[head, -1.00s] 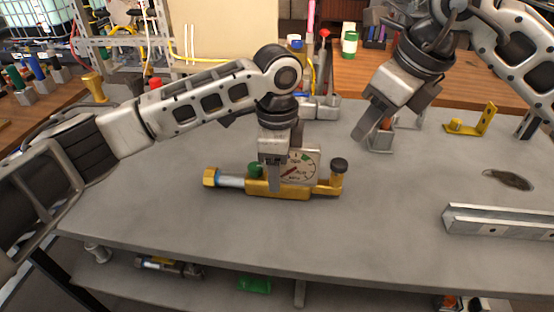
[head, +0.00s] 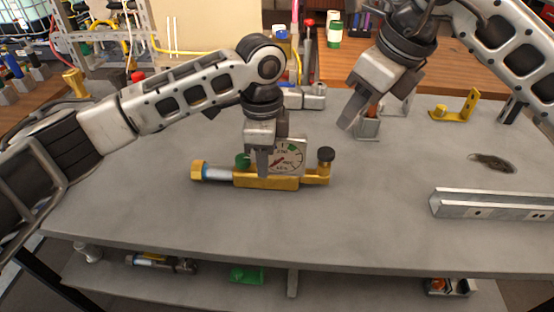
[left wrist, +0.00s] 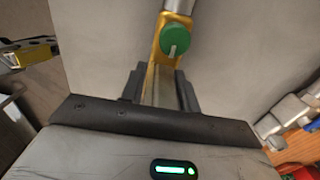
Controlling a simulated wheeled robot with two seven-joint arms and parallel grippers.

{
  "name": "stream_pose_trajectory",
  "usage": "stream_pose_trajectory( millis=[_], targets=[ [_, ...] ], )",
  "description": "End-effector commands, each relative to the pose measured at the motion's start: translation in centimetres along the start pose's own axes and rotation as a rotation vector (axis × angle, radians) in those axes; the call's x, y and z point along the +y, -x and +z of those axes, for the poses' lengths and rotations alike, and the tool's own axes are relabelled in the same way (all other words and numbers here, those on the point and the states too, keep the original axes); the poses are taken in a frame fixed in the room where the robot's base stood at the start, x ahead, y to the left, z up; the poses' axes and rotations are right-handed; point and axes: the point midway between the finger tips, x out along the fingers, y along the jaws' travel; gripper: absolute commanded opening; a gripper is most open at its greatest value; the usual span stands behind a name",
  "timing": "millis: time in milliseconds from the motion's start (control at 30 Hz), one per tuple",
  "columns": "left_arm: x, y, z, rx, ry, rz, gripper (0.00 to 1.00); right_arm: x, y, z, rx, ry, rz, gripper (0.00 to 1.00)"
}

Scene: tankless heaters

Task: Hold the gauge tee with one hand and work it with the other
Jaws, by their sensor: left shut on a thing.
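The gauge tee lies on the grey bench, with a brass body (head: 285,183), a hex nut and pale pipe at its left, and a black knob (head: 326,154) standing at its right end. Its white dial (head: 288,156) and green knob (head: 243,161) also show. My left gripper (head: 263,165) reaches down from above and is shut on the brass body, partly covering the dial's left side. The left wrist view shows the green knob (left wrist: 175,40) just beyond the jaws. My right gripper (head: 355,112) hangs empty, behind and right of the tee; its far finger is unclear.
A brass angle bracket (head: 458,108) and a metal channel (head: 490,206) lie to the right, near a dark stain (head: 492,162). The bench front is clear.

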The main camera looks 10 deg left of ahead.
Motion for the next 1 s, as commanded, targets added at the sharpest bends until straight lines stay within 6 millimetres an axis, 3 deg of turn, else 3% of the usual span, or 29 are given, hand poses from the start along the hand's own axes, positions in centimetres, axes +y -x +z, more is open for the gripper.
stream_pose_trajectory(
  millis=[300,433,533,667,1000],
  targets=[
    [0.0,0.1,0.0,0.001,0.0,-0.002,0.0,0.0,0.0,0.0,0.0,0.0,0.0,0.36],
    [-0.1,0.1,0.0,0.001,0.0,-0.002,0.0,-0.1,0.0,0.0,-0.001,-0.024,0.005,0.03],
    [-0.1,0.1,0.0,0.001,0.0,-0.002,0.0,-0.3,0.1,-0.1,-0.005,-0.125,0.024,0.0],
    [-0.1,0.1,0.0,0.001,0.0,-0.002,0.0,-0.8,0.3,-0.4,-0.01,-0.406,0.084,0.0],
    [-0.1,0.2,0.0,0.002,0.0,-0.003,0.0,-2.8,1.5,-1.2,0.084,-1.441,0.319,0.0]
  ],
)
